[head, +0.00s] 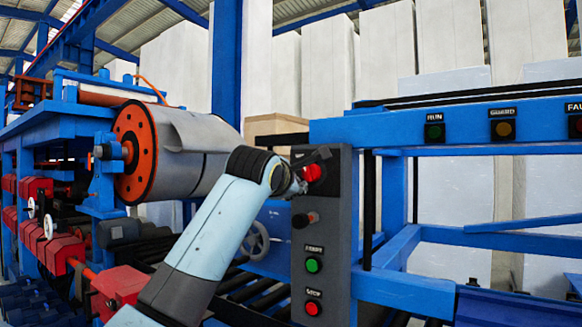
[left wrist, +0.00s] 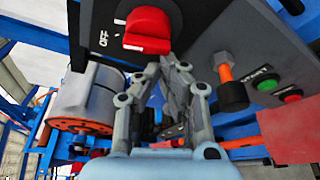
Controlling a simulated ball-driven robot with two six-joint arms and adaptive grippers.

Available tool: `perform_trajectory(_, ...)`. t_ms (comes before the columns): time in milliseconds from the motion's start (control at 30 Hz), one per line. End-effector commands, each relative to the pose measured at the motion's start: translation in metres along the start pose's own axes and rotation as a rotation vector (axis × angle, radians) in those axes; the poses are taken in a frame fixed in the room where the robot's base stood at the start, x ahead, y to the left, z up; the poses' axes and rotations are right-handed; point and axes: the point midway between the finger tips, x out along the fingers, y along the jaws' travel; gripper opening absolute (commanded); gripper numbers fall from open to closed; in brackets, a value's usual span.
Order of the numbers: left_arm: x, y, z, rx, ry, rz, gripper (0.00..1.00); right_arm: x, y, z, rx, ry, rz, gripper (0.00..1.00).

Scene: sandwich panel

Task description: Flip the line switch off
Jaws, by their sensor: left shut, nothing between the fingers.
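The line switch is a red rotary knob (head: 312,172) near the top of a dark grey control panel (head: 338,226). In the left wrist view the red knob (left wrist: 148,30) shows large, with the word OFF on the plate to its left. My left gripper (left wrist: 175,64) is shut and empty, its fingertips just below the knob; I cannot tell whether they touch it. In the head view the left gripper (head: 300,186) is small and partly hidden behind my wrist, at the panel's left edge. My right gripper is not in view.
Below the knob is a black selector with an orange collar (head: 304,219), then a green button (head: 313,265) and a red button (head: 313,308). A coil with an orange flange (head: 136,150) stands left. A blue frame (head: 470,125) with indicator lamps runs right.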

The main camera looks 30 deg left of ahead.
Motion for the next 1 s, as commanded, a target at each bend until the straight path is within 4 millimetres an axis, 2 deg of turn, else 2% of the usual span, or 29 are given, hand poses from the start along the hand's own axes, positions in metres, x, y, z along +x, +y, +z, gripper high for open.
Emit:
perform_trajectory(300,-0.0007,-0.0026,0.0018,-0.121,0.0,-0.042,0.0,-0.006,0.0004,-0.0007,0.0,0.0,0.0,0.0)
perform_trajectory(1000,-0.0014,-0.0069,0.0039,-0.117,0.0,-0.042,0.0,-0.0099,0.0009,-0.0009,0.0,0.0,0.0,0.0)
